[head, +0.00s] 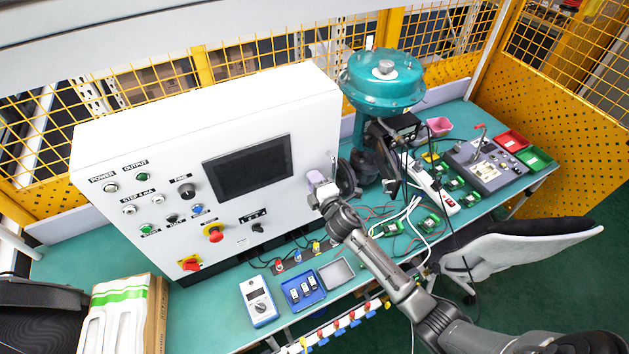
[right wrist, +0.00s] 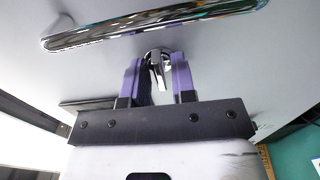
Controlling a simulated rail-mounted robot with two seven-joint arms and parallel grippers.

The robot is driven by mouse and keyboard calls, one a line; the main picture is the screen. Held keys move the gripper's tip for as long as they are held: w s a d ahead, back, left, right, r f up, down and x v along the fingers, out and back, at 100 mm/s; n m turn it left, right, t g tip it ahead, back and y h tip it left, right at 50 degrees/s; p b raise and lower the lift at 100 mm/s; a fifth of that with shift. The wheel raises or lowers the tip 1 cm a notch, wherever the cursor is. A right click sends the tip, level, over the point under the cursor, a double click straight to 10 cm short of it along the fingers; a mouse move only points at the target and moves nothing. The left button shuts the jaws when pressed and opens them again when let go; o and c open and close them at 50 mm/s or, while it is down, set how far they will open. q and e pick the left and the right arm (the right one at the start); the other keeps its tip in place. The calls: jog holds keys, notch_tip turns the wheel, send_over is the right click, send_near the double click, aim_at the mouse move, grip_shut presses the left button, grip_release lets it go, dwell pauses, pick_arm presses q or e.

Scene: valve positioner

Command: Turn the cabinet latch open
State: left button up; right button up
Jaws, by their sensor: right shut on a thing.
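The white control cabinet (head: 150,150) stands on the bench, its front panel facing me. My right gripper (head: 320,183) is at the right part of that panel. In the right wrist view, its two purple fingers (right wrist: 157,68) stand on either side of a small chrome latch (right wrist: 158,62) on the pale panel and are shut on it. The latch is hidden behind the gripper in the head view. The latch's exact angle is hard to tell. My left gripper is not in view.
A chrome bar handle (right wrist: 155,25) crosses the panel just above the fingers in the right wrist view. A teal valve actuator (head: 383,85) stands right of the cabinet. A blue-and-white meter (head: 258,301) and a blue tray (head: 303,290) lie in front.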

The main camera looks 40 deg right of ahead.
jog(key=o, duration=0.6)
jog(key=shift+o, duration=0.2)
jog(key=shift+s, duration=0.1)
jog(key=b+v, duration=0.1)
jog(key=v, duration=1.2)
jog(key=shift+s, duration=0.3)
jog(key=shift+a, duration=0.1)
